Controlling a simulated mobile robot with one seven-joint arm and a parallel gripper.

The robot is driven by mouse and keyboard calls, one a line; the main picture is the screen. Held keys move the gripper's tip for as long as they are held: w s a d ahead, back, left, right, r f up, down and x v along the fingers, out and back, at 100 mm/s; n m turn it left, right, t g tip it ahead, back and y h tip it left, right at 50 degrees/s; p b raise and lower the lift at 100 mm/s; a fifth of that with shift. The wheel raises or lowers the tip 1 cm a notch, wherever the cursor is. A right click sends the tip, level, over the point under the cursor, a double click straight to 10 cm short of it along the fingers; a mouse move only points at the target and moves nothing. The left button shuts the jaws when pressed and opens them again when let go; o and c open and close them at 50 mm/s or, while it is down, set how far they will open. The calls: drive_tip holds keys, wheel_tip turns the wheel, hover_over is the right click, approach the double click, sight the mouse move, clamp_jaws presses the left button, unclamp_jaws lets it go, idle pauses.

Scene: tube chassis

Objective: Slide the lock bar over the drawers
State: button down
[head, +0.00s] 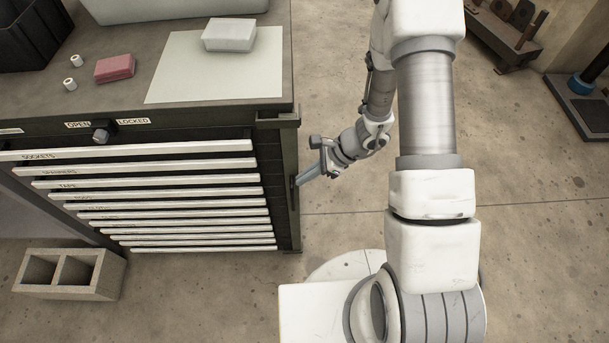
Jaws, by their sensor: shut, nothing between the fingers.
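The dark drawer cabinet stands at the left, with a stack of pale-fronted drawers (150,185) that all look closed. A dark upright bar, which looks like the lock bar (291,215), stands at the right end of the drawers, beside their fronts rather than across them. Its top is near a bracket (277,121) at the cabinet's corner. My gripper (299,181) is shut and empty, pointing left at the bar's right side. I cannot tell whether the fingertips touch it.
The cabinet top (195,22) holds a pale sheet (200,75), a white box (229,36), a pink block (114,68) and two small white cylinders. A concrete block (105,276) lies on the floor at lower left. The floor right of the cabinet is clear around my arm.

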sight(292, 180)
drive_tip(key=shift+a+b, duration=0.7)
drive_tip(key=shift+a, duration=1.3)
drive_tip(key=shift+d+r, duration=0.1)
drive_tip(key=shift+w+d, duration=0.1)
drive_tip(key=shift+d, duration=0.25)
drive_tip(key=d+f+p+v, duration=0.1)
drive_tip(key=p+v, duration=0.1)
drive_tip(key=v, duration=1)
drive_tip(key=shift+d+p, duration=0.4)
drive_tip(key=shift+d, duration=0.1)
